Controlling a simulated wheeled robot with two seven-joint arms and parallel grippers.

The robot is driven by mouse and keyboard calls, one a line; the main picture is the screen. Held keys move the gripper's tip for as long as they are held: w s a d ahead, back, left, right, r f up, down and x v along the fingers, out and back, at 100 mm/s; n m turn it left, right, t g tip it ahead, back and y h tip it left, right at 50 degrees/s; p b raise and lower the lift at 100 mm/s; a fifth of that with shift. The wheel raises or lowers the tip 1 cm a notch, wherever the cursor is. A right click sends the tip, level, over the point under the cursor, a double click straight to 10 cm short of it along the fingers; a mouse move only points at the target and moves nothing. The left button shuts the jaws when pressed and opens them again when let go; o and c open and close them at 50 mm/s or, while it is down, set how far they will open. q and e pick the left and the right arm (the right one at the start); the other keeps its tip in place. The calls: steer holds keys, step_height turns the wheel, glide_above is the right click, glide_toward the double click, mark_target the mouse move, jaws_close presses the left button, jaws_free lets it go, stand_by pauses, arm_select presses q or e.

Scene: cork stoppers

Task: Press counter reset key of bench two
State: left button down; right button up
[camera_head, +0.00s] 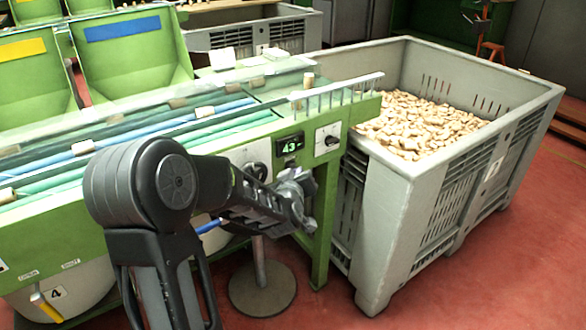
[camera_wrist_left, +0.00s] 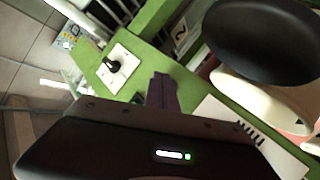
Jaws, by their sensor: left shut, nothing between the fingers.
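The green sorting bench (camera_head: 315,205) carries a counter display (camera_head: 290,145) with lit digits that seem to read 43. A plate with a dark knob (camera_head: 327,139) sits to its right. A plate with a black knob also shows in the left wrist view (camera_wrist_left: 114,63), near a "2" sign (camera_wrist_left: 180,39). My left gripper (camera_head: 303,197) is shut and empty, in front of the bench end, below the display in the picture. Its dark fingers (camera_wrist_left: 161,91) show against the green frame in the wrist view. I cannot make out the reset key. My right gripper is out of view.
A large grey crate (camera_head: 385,205) full of corks (camera_head: 425,123) stands close to the bench's right end. A round grey stand foot (camera_head: 262,290) is on the floor below my arm. Red floor (camera_head: 500,270) is clear at the lower right.

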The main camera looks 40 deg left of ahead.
arm_select(q)
steer(key=shift+w+a, duration=0.1)
steer(key=shift+a, duration=0.35)
stand_by(0.4)
stand_by(0.3)
steer(key=shift+s+d, duration=0.25)
steer(key=shift+d, duration=0.6)
steer(key=d, duration=0.2)
steer(key=s+d, duration=0.1)
steer(key=d, duration=0.1)
steer(key=shift+s+d, duration=0.2)
steer(key=shift+d, duration=0.2)
stand_by(0.6)
